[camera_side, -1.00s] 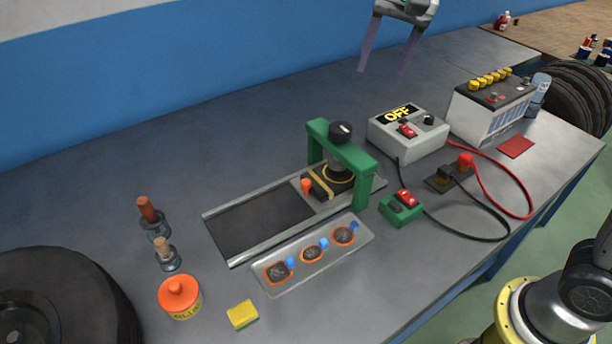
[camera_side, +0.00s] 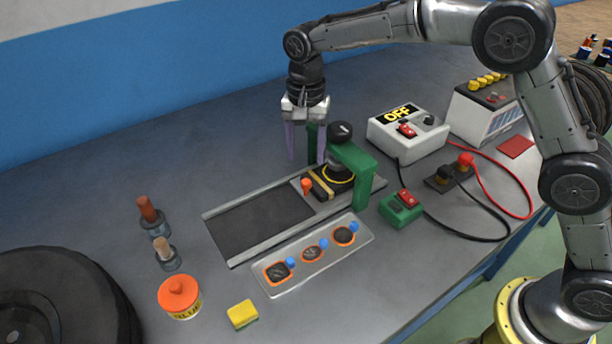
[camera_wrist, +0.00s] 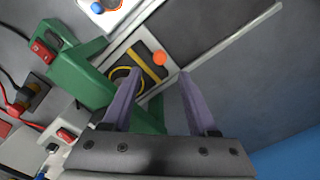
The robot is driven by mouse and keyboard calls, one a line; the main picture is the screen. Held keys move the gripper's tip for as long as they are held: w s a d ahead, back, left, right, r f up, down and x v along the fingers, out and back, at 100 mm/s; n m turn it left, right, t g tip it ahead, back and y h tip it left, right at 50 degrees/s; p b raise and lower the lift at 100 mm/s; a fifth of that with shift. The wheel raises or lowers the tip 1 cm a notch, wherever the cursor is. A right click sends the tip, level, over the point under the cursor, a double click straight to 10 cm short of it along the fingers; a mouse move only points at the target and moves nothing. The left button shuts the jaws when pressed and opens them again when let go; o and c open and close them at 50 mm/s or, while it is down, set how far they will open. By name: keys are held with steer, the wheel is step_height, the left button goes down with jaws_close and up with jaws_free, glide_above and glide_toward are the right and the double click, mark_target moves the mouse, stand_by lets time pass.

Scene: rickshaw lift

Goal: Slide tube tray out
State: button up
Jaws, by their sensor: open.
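The tube tray (camera_side: 315,193) is a small sliding plate at the right end of a railed track (camera_side: 262,222), partly under a green press frame (camera_side: 352,163). It carries a black block with a tan strap and an orange knob (camera_side: 306,185). In the wrist view the tray (camera_wrist: 140,50) and its orange knob (camera_wrist: 159,58) show just beyond my fingertips. My gripper (camera_side: 306,158) is open and empty, pointing down behind the press frame's left post. In the wrist view my gripper's purple fingers (camera_wrist: 152,82) stand apart with nothing between them.
A clear tray with several orange-rimmed patches (camera_side: 312,254) lies in front of the track. A grey box reading OFF (camera_side: 408,132), a green switch (camera_side: 401,208) and cables stand right. A glue pot (camera_side: 180,296), yellow sponge (camera_side: 242,314) and tire (camera_side: 60,297) are left. The track's left part is clear.

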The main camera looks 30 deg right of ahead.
mark_target(306, 181)
step_height(306, 181, down, 8)
steer(key=shift+r, duration=0.2)
jaws_close()
stand_by(0.4)
steer(key=shift+r, duration=0.1)
stand_by(1.0)
